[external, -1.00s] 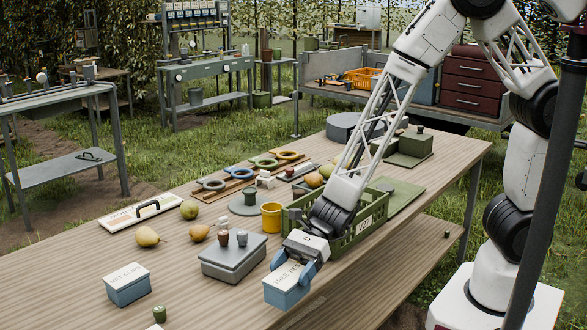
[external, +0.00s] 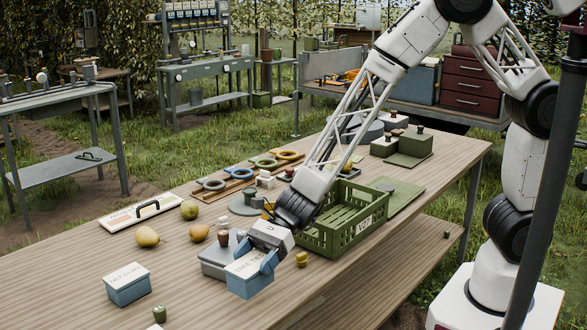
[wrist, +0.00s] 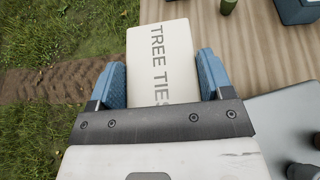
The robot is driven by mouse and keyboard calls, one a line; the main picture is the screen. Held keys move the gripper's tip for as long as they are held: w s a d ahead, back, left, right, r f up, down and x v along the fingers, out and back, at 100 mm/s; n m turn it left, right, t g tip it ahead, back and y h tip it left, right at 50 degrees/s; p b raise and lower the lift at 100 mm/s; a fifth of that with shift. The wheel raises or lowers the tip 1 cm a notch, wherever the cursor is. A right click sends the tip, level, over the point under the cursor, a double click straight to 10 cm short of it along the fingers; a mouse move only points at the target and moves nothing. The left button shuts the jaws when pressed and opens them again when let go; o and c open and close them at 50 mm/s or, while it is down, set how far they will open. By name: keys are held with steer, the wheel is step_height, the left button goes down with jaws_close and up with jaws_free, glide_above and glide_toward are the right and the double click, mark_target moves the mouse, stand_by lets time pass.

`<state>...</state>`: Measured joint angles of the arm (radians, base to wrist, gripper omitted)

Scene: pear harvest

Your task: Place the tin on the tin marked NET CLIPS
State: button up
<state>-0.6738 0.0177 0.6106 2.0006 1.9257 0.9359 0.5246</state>
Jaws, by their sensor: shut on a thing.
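My gripper (external: 265,262) is shut on a blue tin with a white lid (external: 247,268), held above the table near its front edge. In the wrist view the held tin (wrist: 160,45) reads TREE TIES and sits between the two blue fingers. The NET CLIPS tin (external: 127,287), also blue with a white lid, stands on the table to the left of the held tin, apart from it. In the wrist view a corner of a blue tin (wrist: 298,10) shows at the top right.
A grey box (external: 215,262) with small pots on it stands just behind my gripper. Pears (external: 147,237) lie behind. A green crate (external: 345,222) is to the right.

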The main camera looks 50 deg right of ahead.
steer(key=w+a+r, duration=0.2)
steer(key=w+a, duration=0.1)
steer(key=w, duration=0.4)
steer(key=w+a+r, duration=0.3)
steer(key=w+a, duration=0.1)
steer(key=w, duration=0.4)
steer(key=shift+m+t, duration=0.3)
steer(key=shift+t, duration=0.1)
steer(key=shift+w+a, duration=0.1)
steer(key=shift+w, duration=0.1)
glide_above(131, 272)
steer(key=shift+w+f, duration=0.1)
steer(key=shift+f, duration=0.65)
steer(key=shift+f, duration=1.75)
steer(key=shift+f, duration=0.15)
steer(key=o, duration=1.1)
steer(key=shift+c, duration=0.2)
